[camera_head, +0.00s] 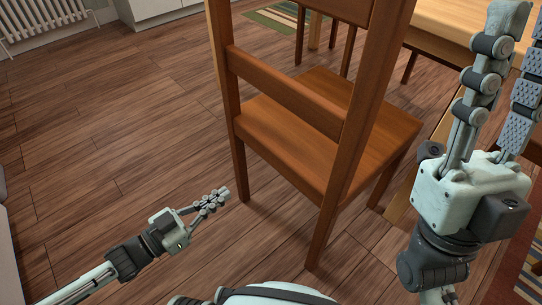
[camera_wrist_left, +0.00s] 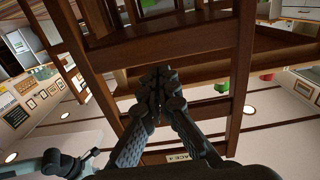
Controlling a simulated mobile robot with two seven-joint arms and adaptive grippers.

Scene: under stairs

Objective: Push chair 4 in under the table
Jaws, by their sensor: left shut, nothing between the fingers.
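A brown wooden chair (camera_head: 310,130), likely chair 4, stands upright in the middle of the head view, its back towards me. The wooden table (camera_head: 445,18) is beyond it at the upper right, partly cut off. My left gripper (camera_head: 222,196) is shut and empty, low to the left of the chair's near legs, apart from the chair in the head view. In the left wrist view its closed fingers (camera_wrist_left: 160,82) overlap dark wooden rails (camera_wrist_left: 185,45), probably the chair; touching cannot be told. My right gripper (camera_head: 520,45) is raised at the right, its fingers apart.
Another chair's legs (camera_head: 350,48) show between the near chair and the table. A striped rug (camera_head: 285,20) lies at the back. A radiator (camera_head: 40,18) and a white cabinet (camera_head: 150,8) stand along the back left. The wooden floor (camera_head: 110,120) on the left is clear.

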